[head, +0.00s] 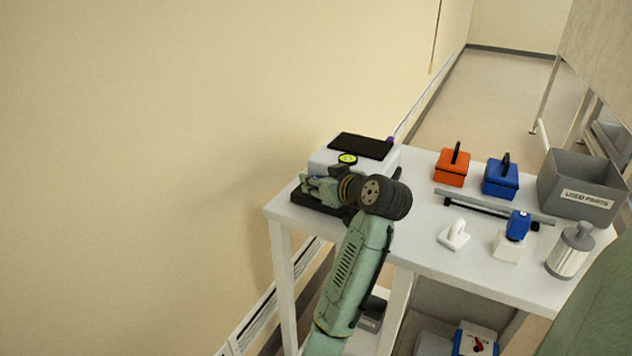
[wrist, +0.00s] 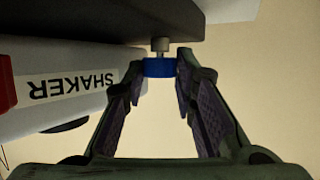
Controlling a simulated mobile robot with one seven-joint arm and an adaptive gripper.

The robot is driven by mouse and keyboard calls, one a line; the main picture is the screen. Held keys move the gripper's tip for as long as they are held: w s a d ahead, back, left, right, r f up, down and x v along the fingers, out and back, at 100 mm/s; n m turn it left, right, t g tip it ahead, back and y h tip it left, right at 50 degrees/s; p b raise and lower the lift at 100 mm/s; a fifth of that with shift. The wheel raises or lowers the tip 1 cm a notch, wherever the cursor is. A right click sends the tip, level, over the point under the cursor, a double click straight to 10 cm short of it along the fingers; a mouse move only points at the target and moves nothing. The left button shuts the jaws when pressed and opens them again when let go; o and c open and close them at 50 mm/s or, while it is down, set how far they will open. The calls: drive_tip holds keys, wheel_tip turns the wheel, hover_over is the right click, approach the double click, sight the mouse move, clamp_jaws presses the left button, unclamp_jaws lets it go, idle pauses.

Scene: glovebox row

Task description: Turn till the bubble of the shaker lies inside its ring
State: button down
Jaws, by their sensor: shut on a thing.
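The shaker (head: 325,158) is a white box with a black top plate (head: 362,145), at the left end of the white table. Its round yellow-green bubble level (head: 347,159) shows just above my gripper; the bubble is too small to place against its ring. In the wrist view, the shaker's label (wrist: 70,85) appears upside down. A blue levelling wheel (wrist: 158,68) on a grey stem (wrist: 160,46) stands against a dark slab (wrist: 100,20). My gripper (wrist: 165,65) is shut on this blue wheel, a fingertip on either side.
An orange box (head: 451,168), a blue box (head: 500,180) and a grey used parts bin (head: 583,184) stand to the right. A white hook-like piece (head: 454,236), a blue-topped item (head: 518,226) and a grey canister (head: 570,251) stand nearer the front. A wall lies to the left.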

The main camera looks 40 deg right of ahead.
drive_tip(key=c, duration=1.3)
unclamp_jaws()
drive_tip(key=v, duration=0.8)
